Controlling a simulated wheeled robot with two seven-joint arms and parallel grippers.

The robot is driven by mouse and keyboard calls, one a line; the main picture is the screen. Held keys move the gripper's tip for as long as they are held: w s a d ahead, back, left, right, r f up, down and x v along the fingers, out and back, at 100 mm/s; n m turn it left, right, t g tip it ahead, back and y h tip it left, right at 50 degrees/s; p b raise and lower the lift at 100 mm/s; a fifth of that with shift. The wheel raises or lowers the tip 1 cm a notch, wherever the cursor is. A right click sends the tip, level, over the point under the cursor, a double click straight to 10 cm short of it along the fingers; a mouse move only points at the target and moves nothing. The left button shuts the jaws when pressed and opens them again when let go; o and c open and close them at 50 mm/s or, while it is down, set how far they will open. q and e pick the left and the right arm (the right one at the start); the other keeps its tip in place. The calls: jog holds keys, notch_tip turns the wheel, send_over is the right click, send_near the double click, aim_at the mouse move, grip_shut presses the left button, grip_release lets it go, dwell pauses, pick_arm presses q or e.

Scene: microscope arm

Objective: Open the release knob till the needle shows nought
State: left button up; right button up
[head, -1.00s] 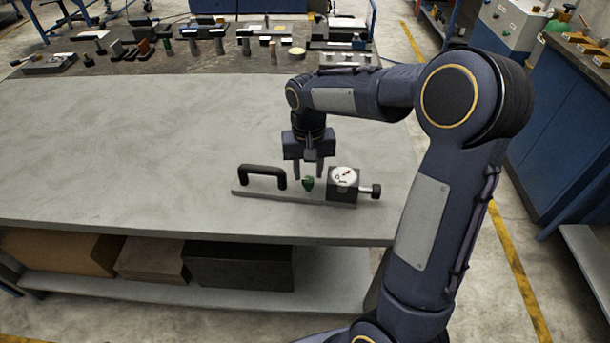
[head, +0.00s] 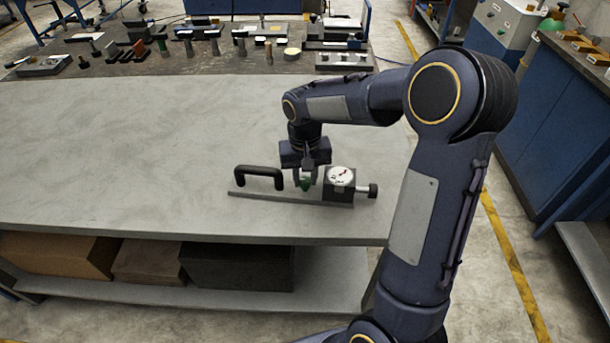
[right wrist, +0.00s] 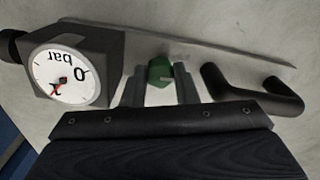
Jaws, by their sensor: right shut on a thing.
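The green release knob (head: 305,184) stands on a flat metal base plate (head: 270,197), between a black handle and a dark block with a gauge. My right gripper (head: 306,180) is lowered over the knob, its fingers on either side of it. In the right wrist view the green knob (right wrist: 160,72) shows between the two fingertips of the gripper (right wrist: 160,85), which is shut on it. The white dial gauge (head: 341,176) also shows in the right wrist view (right wrist: 68,78), upside down, marked "bar". Its red needle points away from the 0. My left gripper is not in view.
The black handle (head: 259,177) rises at the plate's left end, and a dark knurled fitting (head: 372,190) sticks out right of the gauge block. The grey bench (head: 120,150) is clear to the left. Tools and small parts stand on a dark table behind.

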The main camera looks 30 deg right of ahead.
jog(key=n, duration=0.3)
jog(key=shift+n+p, duration=0.3)
jog(key=shift+n, duration=0.1)
jog(key=n, duration=0.4)
jog(key=shift+p, duration=0.35)
jog(key=n, duration=0.5)
jog(key=shift+p, duration=0.4)
jog(key=shift+n+p, duration=0.35)
jog(key=shift+n, duration=1.55)
jog(key=o, duration=0.7)
